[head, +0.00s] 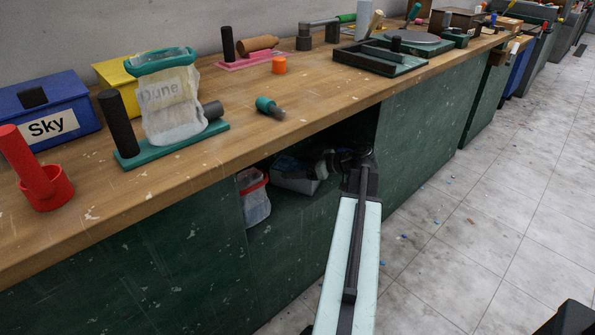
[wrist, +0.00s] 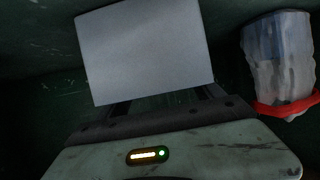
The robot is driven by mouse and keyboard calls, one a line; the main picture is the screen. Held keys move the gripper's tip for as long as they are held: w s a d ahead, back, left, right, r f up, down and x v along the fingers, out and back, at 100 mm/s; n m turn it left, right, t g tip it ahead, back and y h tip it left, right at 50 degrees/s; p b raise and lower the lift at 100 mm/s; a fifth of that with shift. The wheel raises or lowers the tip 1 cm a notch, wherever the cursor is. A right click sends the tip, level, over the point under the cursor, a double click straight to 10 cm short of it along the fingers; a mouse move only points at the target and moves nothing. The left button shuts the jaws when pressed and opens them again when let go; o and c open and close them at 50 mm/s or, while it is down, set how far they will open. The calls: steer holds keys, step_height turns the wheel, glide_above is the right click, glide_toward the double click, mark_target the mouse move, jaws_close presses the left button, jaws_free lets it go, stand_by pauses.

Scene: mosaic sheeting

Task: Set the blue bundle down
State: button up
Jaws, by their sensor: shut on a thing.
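My gripper (wrist: 160,102) is shut on a flat-faced block with a plain pale grey side, which I take to be the blue bundle (wrist: 145,52). Its face fills the space ahead of the fingers in the wrist view. In the head view my arm reaches into the dark open bay under the bench, and the bundle (head: 296,183) shows as a pale block left of my wrist. The fingertips are hidden there. I cannot tell whether its underside touches the bay floor.
A clear bag with a red rim (wrist: 282,60) stands close to the right of the bundle in the wrist view; it also shows in the head view (head: 254,200). The bay's green walls are near. The wooden bench top (head: 215,155) overhangs, carrying bins and tools.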

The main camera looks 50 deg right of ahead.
steer(key=shift+f, duration=0.1)
steer(key=o, duration=2.1)
steer(key=shift+s+r, duration=0.15)
steer(key=shift+r, duration=0.15)
steer(key=p+v, duration=0.4)
steer(key=v, duration=0.7)
steer(key=shift+s+p, duration=0.3)
steer(key=shift+s, duration=0.1)
steer(key=shift+d, duration=0.1)
